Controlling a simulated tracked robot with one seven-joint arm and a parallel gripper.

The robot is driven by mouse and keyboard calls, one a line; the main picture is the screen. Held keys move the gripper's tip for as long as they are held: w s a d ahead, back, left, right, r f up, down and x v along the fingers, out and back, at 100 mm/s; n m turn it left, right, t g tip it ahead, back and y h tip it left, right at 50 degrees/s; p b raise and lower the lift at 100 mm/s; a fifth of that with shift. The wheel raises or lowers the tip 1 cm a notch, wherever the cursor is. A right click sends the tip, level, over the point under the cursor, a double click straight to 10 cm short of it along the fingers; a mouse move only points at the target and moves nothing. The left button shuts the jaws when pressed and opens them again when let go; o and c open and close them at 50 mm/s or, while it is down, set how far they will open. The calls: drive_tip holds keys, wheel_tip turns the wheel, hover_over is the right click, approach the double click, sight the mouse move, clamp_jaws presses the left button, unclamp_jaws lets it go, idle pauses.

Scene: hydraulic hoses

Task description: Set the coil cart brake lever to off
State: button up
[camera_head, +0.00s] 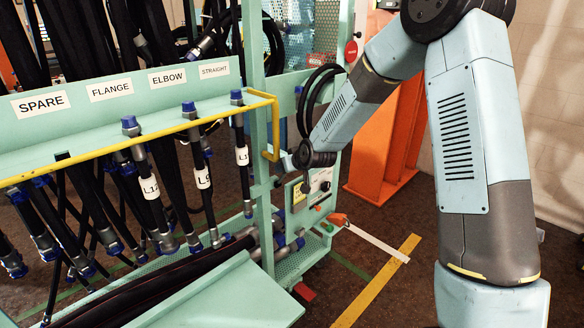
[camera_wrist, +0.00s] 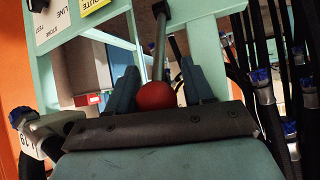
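In the wrist view a lever with a red ball knob (camera_wrist: 156,97) on a thin metal rod (camera_wrist: 160,45) stands between the two blue-grey fingers of my gripper (camera_wrist: 158,76). The fingers are apart, one on each side of the knob. A gap shows on the right of the knob; whether the left finger touches it I cannot tell. In the head view my arm reaches down to the green cart frame (camera_head: 257,130), beside a small control panel (camera_head: 312,190). The lever and my fingers cannot be made out there. No brake marking is readable.
Several labelled hoses (camera_head: 147,187) hang left of my wrist below a yellow rail (camera_head: 130,143). A panel with a yellow label (camera_wrist: 92,6) is close by in the wrist view. An orange post (camera_head: 385,140) stands behind. Open floor (camera_head: 360,280) lies at front right.

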drive_tip(key=shift+o, duration=0.7)
drive_tip(key=shift+d, duration=0.15)
